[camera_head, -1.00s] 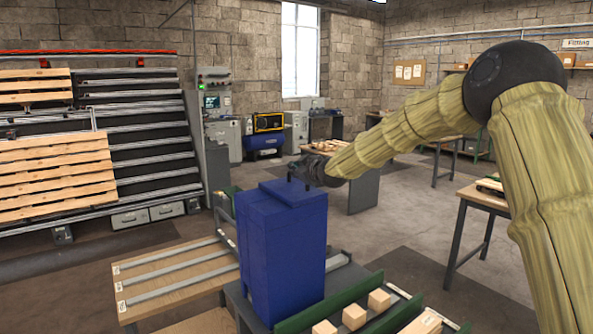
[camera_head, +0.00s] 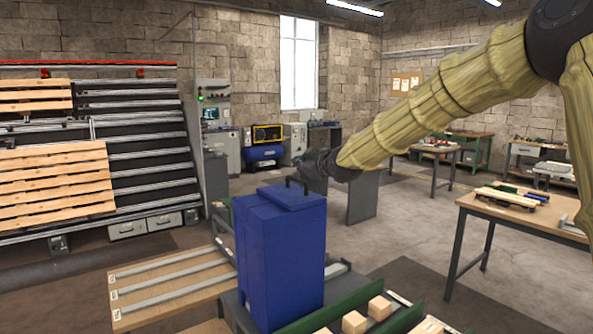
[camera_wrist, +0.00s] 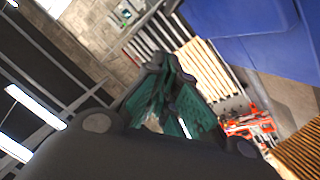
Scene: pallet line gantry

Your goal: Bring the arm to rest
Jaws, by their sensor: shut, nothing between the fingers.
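My gripper (camera_wrist: 166,75) shows in the wrist view with its dark, teal-padded fingers closed and nothing held between them. In the head view, the dark end of my arm (camera_head: 314,168) is just above and behind the blue bin; its fingers are too small to make out clearly. My arm reaches in from the upper right, slanting down to the left. The blue bin (camera_head: 279,255) stands upright with its lid (camera_head: 290,198) on. In the wrist view the blue bin (camera_wrist: 255,45) fills the upper right, beside the fingers. I cannot tell whether they touch.
A flat rack with metal rails (camera_head: 165,284) lies left of the bin. Green-edged rails with wooden blocks (camera_head: 379,307) are at its front right. A pallet rack (camera_head: 140,145) stands at the left wall. A wooden table (camera_head: 520,212) stands right; open floor lies between.

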